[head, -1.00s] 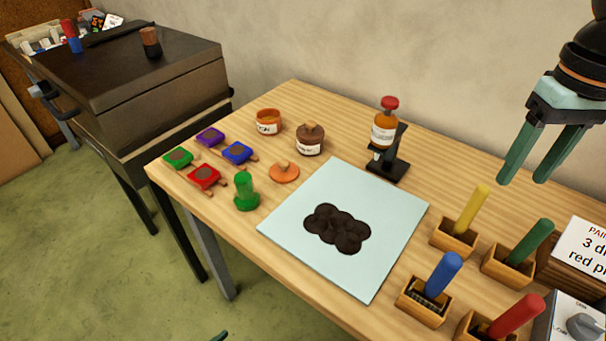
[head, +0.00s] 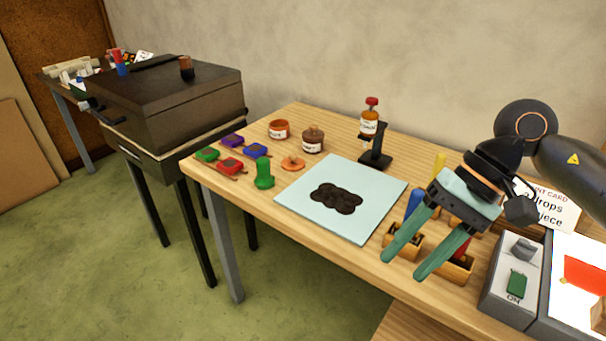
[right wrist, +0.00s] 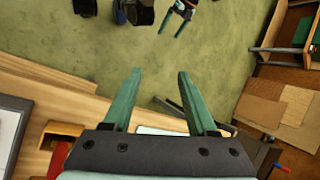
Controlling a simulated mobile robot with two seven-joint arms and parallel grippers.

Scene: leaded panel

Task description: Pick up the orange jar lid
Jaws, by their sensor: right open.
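The orange jar lid (head: 292,164) is a flat disc with a small knob. It lies on the wooden table in the head view, between the green stamp-like piece and the pale blue sheet. My right gripper (head: 400,266) is open and empty over the table's front edge, well to the right of the lid and apart from it. Its open fingers also show in the right wrist view (right wrist: 160,74), where I do not see the lid. My left gripper (right wrist: 170,34) shows small at the top of the right wrist view, fingers apart over the green floor.
Behind the lid stand an open orange jar (head: 279,132) and a brown lidded jar (head: 313,143). A green upright piece (head: 264,174) is close left. The pale blue sheet (head: 375,188) lies right, with a bottle stand (head: 377,160) behind. Handled tools in wooden boxes are near my right gripper.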

